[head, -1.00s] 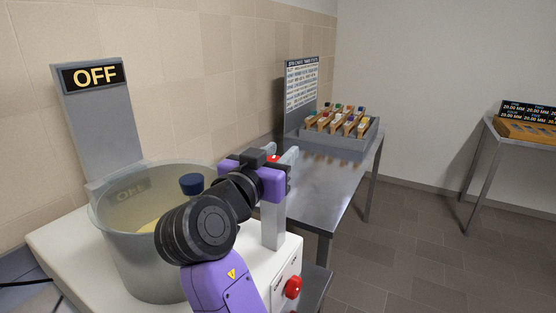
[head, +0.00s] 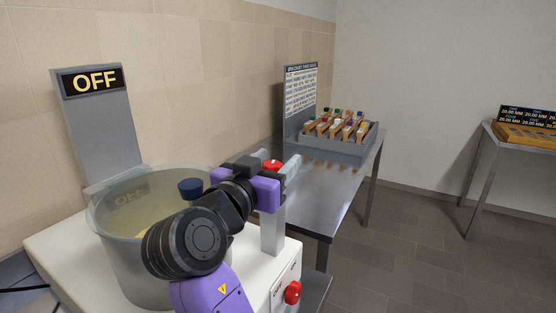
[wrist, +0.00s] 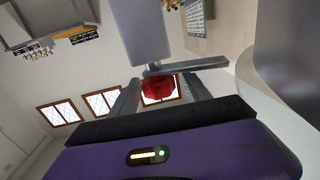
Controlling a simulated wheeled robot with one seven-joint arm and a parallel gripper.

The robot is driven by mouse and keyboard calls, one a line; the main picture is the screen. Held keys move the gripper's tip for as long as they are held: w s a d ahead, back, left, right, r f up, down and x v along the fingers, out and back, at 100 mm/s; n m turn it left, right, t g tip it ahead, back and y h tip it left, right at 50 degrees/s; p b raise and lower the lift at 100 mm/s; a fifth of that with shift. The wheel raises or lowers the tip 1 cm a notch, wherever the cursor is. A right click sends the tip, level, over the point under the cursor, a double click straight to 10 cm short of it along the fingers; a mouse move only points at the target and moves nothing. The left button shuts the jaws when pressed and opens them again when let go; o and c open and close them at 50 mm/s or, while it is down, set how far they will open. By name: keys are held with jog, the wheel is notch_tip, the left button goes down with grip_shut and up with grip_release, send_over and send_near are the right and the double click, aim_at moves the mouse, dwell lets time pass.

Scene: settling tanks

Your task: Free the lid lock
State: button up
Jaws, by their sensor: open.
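A red knob (head: 272,166) sits at the top of a grey post (head: 272,232) on the right side of the white machine. I take it to be part of the lid lock. My gripper (head: 281,167) is at the top of the post. In the wrist view, the red knob (wrist: 160,88) shows between the two open grey fingers of my gripper (wrist: 160,94), and contact cannot be made out. A grey bar (wrist: 185,66) and the post (wrist: 142,32) show just beyond it. My gripper hides part of the post top in the head view.
An OFF sign (head: 95,81) stands behind. A red button (head: 292,292) is on the machine's front. A steel table (head: 335,205) bears a rack (head: 345,150).

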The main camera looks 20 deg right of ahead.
jog(key=v, duration=0.6)
jog(key=shift+b, duration=0.4)
jog(key=shift+s+a, duration=0.1)
jog(key=shift+a, duration=0.05)
jog(key=shift+c, duration=0.3)
